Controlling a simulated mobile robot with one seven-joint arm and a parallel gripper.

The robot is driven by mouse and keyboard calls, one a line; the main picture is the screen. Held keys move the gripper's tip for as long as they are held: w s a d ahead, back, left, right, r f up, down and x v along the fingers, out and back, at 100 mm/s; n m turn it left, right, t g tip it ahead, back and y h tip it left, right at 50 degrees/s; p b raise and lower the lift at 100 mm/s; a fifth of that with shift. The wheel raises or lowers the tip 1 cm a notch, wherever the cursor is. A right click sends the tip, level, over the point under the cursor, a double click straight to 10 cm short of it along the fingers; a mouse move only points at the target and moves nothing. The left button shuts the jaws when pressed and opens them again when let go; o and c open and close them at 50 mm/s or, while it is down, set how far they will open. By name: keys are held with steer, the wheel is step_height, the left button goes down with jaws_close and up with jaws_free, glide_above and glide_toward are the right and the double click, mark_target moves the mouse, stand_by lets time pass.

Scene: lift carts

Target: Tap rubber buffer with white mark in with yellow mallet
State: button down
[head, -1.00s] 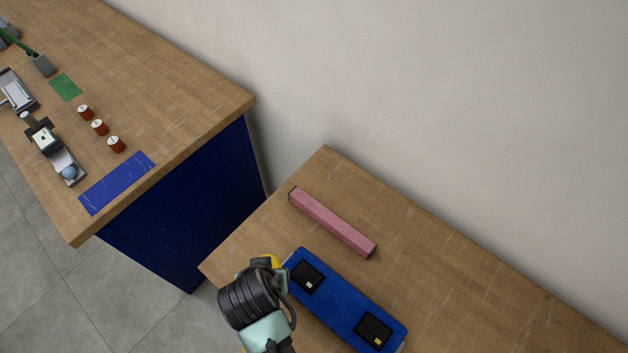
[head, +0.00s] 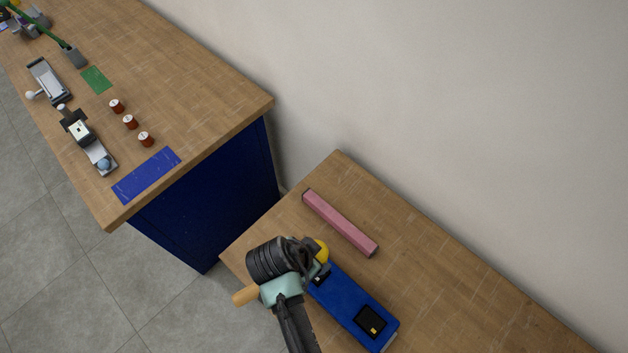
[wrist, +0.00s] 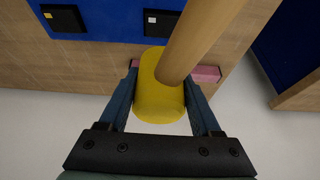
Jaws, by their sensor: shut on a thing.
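The buffer with the white mark (wrist: 161,22) is a black square in the blue block, just beyond the mallet in the wrist view. In the head view my gripper partly covers it. A second black buffer with a yellow mark (head: 370,320) is at the block's other end.
A pink bar (head: 340,222) lies on the table behind the blue block. The table right of it is clear. Across a gap on the left, another bench holds a blue mat (head: 146,175), several small red-brown cylinders (head: 130,122), a green mat (head: 96,79) and grey devices.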

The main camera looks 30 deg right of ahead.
steer(key=shift+f+b, duration=1.95)
steer(key=shift+f, duration=0.7)
step_height(320, 180, down, 4)
steer(key=b, duration=0.3)
steer(key=shift+r+p, duration=1.1)
steer(key=shift+r, duration=0.25)
step_height(320, 180, up, 5)
steer(key=p, duration=0.4)
steer(key=shift+p, duration=0.4)
